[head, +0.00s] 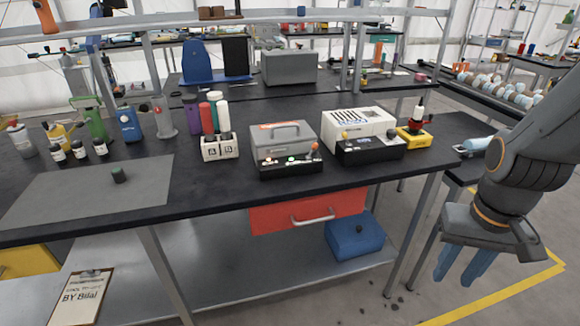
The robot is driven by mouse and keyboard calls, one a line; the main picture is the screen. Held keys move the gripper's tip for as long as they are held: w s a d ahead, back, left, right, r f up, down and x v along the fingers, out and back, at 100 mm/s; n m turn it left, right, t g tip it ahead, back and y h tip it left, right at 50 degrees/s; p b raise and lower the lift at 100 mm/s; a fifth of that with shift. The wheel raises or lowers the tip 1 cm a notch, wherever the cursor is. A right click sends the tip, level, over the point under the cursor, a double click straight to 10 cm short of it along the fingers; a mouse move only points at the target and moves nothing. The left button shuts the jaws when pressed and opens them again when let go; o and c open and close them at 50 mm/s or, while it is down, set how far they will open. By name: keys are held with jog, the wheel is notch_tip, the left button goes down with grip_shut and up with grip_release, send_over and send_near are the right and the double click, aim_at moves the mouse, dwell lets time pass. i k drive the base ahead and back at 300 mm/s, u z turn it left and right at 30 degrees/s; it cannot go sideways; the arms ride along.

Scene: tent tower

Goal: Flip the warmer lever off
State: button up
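A grey box with a top handle (283,136) stands on the black workbench. Its black front panel (288,166) has lit lamps, one green, and an orange-tipped lever (315,147) at the right end. To its right is a white slotted box (358,123) with a black front panel (370,150) and a small yellow-tipped lever (345,134). I cannot tell from any label which box is the warmer. My gripper (464,268) hangs at the right, off the bench's right end, its blue fingers apart and empty, touching neither lever.
A yellow block with a red-and-black top (414,136) stands right of the white box. An A/B holder (220,147) with bottles behind it is to the left. A red drawer (305,210) and blue box (355,236) are below the bench. Floor around my gripper looks clear.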

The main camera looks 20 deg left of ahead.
aim_at(314, 146)
jog(key=z, duration=0.8)
jog(key=i, duration=0.95)
jog(key=u, duration=2.95)
jog(key=k, duration=0.6)
jog(key=z, duration=0.5)
